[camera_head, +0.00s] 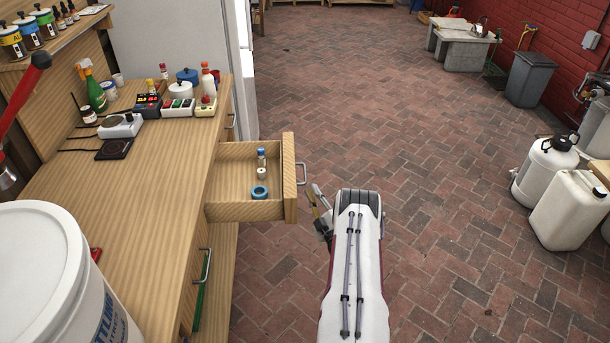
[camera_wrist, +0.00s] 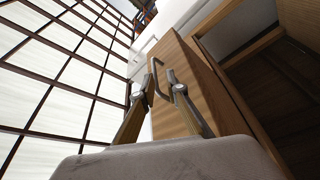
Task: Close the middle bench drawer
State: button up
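The middle bench drawer (camera_head: 245,207) is pulled out from the wooden bench in the head view. Its metal handle (camera_head: 301,174) is on the right-facing front panel. Inside lie a blue ring (camera_head: 260,192) and small bottles (camera_head: 262,165). My gripper (camera_head: 319,197) is just right of the drawer front, partly hidden by my arm. In the wrist view, the drawer front (camera_wrist: 178,112) and its handle (camera_wrist: 158,80) show ahead, between and beyond the fingertips of my gripper (camera_wrist: 159,93). The fingers are apart, with nothing held. I cannot tell whether a finger touches the handle.
The bench top (camera_head: 150,180) carries a spray bottle (camera_head: 94,92), scales and small devices at its far end. A white bucket (camera_head: 60,280) stands at the near left. Another handle (camera_head: 205,266) shows below the bench top. The brick floor (camera_head: 430,130) right of the drawer is clear.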

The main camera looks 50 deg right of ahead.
aim_at(305, 173)
jog(key=shift+a+r+n+t, duration=0.1)
jog(key=shift+r+n+t, duration=0.25)
jog(key=shift+r, duration=0.35)
jog(key=shift+x, duration=3.85)
grip_shut()
jog(key=w+a, duration=2)
jog(key=shift+w+a, duration=0.3)
jog(key=shift+a+r, duration=0.1)
